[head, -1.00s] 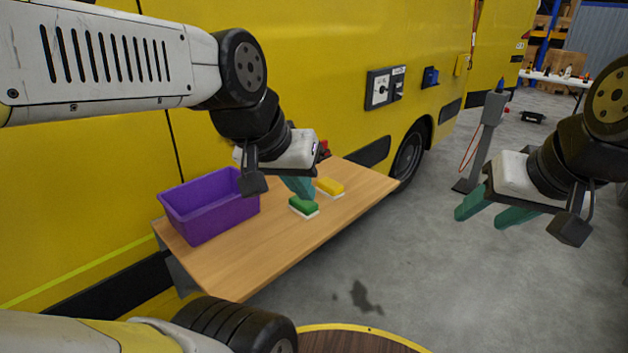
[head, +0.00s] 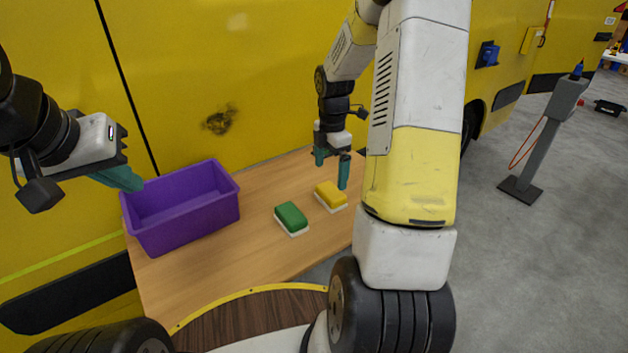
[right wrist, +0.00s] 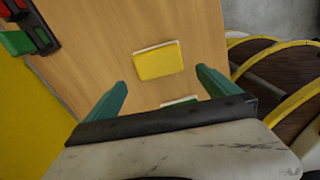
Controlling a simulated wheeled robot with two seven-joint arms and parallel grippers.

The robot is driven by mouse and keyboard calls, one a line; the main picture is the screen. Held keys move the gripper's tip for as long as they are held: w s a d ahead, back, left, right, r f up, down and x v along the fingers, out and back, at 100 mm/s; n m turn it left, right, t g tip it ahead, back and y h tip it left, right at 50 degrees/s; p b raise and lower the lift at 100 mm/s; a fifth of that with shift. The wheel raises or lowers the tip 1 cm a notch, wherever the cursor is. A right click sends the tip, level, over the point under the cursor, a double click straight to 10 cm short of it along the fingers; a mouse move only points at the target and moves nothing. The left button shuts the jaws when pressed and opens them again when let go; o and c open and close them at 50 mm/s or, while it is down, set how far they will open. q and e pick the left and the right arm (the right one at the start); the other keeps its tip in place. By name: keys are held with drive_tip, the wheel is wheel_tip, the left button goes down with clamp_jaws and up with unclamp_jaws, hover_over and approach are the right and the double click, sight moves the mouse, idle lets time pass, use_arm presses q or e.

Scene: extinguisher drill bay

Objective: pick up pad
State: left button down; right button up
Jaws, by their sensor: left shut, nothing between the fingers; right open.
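Two pads with white undersides lie on the wooden table: a green pad (head: 291,217) and, to its right, a yellow pad (head: 330,195). My right gripper (head: 332,166) is open above the table by the yellow pad, its fingers pointing down. In the right wrist view the yellow pad (right wrist: 158,62) shows beyond the open fingertips, with nothing between them. The green pad (right wrist: 180,100) is mostly hidden there behind the gripper body. My left gripper (head: 133,184) is shut and empty at the left edge of the purple bin.
The purple bin (head: 150,235) stands at the left end of the wooden table (head: 245,250). The yellow vehicle side (head: 260,70) rises behind the table. In the right wrist view, red and green items (right wrist: 22,42) sit at the upper left. A grey post (head: 545,130) stands on the right.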

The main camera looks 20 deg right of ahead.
sight(331, 190)
drive_tip(key=shift+n, duration=0.3)
drive_tip(key=f, duration=0.8)
drive_tip(key=shift+w+d+f, duration=0.25)
drive_tip(key=shift+d+f, duration=0.05)
drive_tip(key=shift+f, duration=0.1)
drive_tip(key=c, duration=1.1)
drive_tip(key=shift+r, duration=5.05)
